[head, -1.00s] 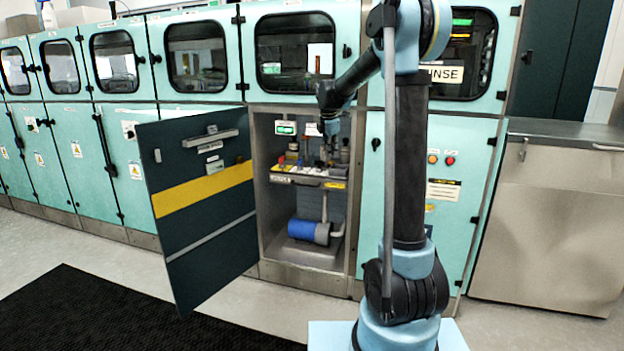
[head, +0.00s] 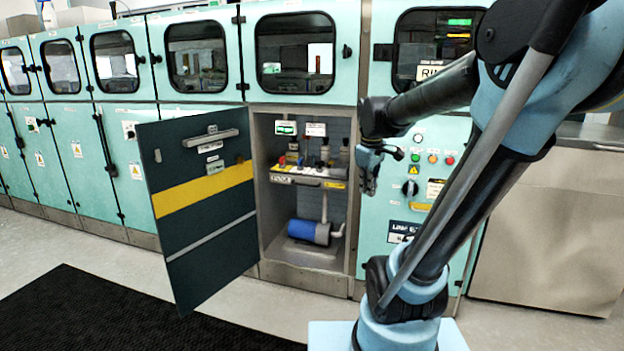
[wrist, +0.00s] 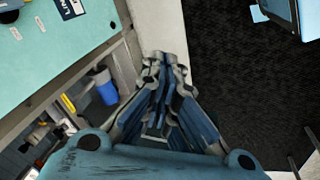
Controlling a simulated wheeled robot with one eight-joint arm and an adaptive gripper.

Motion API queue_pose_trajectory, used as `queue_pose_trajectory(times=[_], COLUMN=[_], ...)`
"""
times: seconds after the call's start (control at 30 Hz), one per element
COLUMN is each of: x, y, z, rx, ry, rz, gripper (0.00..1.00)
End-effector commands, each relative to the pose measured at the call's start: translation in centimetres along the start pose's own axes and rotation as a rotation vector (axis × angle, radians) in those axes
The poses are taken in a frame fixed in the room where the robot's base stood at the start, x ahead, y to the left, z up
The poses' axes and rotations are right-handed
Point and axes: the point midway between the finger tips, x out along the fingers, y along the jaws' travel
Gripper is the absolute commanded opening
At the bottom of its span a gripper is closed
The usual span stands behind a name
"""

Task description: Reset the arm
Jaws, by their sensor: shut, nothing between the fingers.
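My gripper (head: 368,184) hangs in front of the cabinet front, just right of the open bay, in the head view. In the wrist view my gripper (wrist: 165,62) is shut with its fingers together and nothing between them. My arm rises from its base at the lower right and bends back over toward the gripper. The open cabinet bay (head: 282,258) holds a shelf with several small fittings and a blue cylinder (head: 309,231) below. The gripper is apart from these.
The dark cabinet door (head: 205,245) with a yellow stripe stands swung open to the left. A control panel (head: 425,160) with buttons and a knob is right of the bay. A black mat (head: 110,315) lies on the floor at the lower left. A steel cabinet (head: 545,220) stands at the right.

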Motion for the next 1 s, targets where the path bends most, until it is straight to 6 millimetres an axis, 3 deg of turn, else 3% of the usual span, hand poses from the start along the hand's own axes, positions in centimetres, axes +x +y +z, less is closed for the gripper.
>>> queue_pose_trajectory(times=[0.1,0.5,0.7,1.0], x=[0.9,5.5,7.8,8.5], y=[-2.4,-10.3,-12.9,-13.7], z=[3.1,11.7,14.2,14.9], rx=[0.132,0.577,0.733,0.788], ry=[0.0,-0.008,-0.013,-0.015], rz=[-0.009,-0.039,-0.05,-0.053], gripper=[0.0,0.0,0.0,0.0])
